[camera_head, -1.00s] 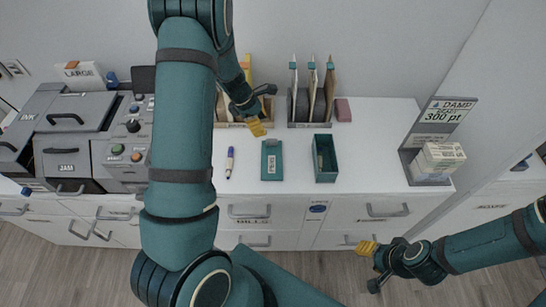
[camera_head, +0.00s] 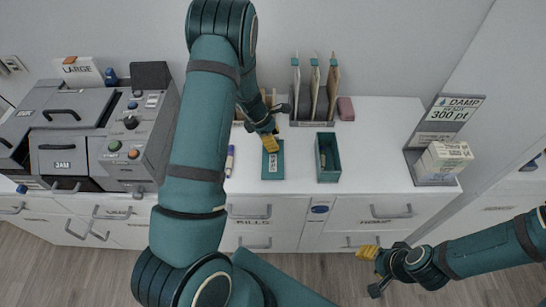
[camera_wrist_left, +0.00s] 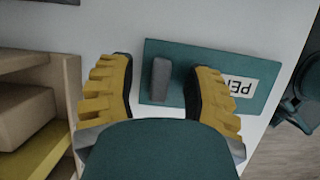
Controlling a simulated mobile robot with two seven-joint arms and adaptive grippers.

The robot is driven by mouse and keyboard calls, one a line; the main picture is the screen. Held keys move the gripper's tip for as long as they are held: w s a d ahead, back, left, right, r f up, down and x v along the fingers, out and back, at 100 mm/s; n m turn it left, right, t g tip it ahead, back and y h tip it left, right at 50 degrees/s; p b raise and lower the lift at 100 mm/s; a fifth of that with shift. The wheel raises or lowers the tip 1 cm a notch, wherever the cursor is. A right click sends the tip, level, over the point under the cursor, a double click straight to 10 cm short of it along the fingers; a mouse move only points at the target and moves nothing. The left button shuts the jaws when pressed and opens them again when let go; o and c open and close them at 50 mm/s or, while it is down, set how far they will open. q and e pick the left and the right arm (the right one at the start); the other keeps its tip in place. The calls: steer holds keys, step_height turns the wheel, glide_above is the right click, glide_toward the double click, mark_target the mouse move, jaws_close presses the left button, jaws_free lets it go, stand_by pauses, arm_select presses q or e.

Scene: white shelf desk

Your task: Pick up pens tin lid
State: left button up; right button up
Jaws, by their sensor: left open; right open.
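The pens tin lid (camera_head: 273,172) is a flat teal rectangle with a white label, lying on the white desk. In the left wrist view the lid (camera_wrist_left: 203,62) shows a raised grey handle (camera_wrist_left: 160,80) and a label reading "PE", partly hidden by a finger. My left gripper (camera_head: 270,140) is open above the far end of the lid. In the left wrist view its yellow fingers (camera_wrist_left: 165,95) are apart, with the handle between them in the picture; I see no grip on it. My right gripper (camera_head: 368,266) is open and empty, low in front of the desk.
An open teal tin (camera_head: 327,158) stands right of the lid. A marker pen (camera_head: 230,161) lies to its left. An upright file holder (camera_head: 315,98) stands behind. A grey machine (camera_head: 95,135) fills the left side, and a damp-ready stand (camera_head: 436,150) the right.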

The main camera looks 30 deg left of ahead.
arm_select(q)
steer(key=shift+c, duration=0.4)
jaws_close()
